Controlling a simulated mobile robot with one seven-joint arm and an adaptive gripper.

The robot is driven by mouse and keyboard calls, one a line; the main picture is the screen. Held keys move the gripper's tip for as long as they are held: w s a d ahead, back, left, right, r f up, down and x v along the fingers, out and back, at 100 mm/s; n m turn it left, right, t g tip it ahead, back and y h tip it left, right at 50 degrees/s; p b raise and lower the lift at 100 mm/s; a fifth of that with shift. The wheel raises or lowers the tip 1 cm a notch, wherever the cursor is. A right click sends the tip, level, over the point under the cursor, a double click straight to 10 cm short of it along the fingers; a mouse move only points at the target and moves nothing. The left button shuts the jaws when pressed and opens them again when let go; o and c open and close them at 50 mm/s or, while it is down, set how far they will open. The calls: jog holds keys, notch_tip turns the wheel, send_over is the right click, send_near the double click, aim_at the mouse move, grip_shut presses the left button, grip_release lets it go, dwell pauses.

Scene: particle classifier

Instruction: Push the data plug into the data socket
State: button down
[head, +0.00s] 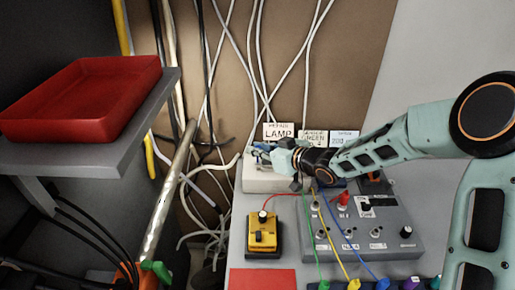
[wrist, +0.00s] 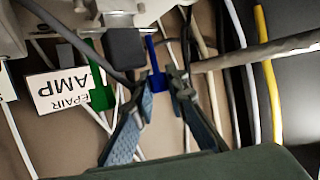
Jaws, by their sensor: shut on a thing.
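In the wrist view a black block-shaped plug (wrist: 127,50), which I take for the data plug, sits right below a metal socket fitting (wrist: 118,19), which looks like the data socket. Their ends look close or touching; I cannot tell how deep the plug sits. My gripper (wrist: 158,88) has its fingertips at the plug's lower right and is shut; the exact grip is partly hidden. In the head view my gripper (head: 262,152) is over the back left of a pale box (head: 264,181); the plug is too small to make out there.
A LAMP card (head: 279,132) and other cards stand behind the box. A grey control panel (head: 359,228) with coloured leads and a yellow device (head: 262,235) are in front. Loose cables hang at the back. A red tray (head: 82,92) is on the left shelf.

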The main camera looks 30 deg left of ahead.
jog(key=shift+f+b, duration=0.45)
jog(key=shift+f, duration=0.25)
jog(key=c, duration=1.8)
grip_release()
jog(key=v, duration=1.2)
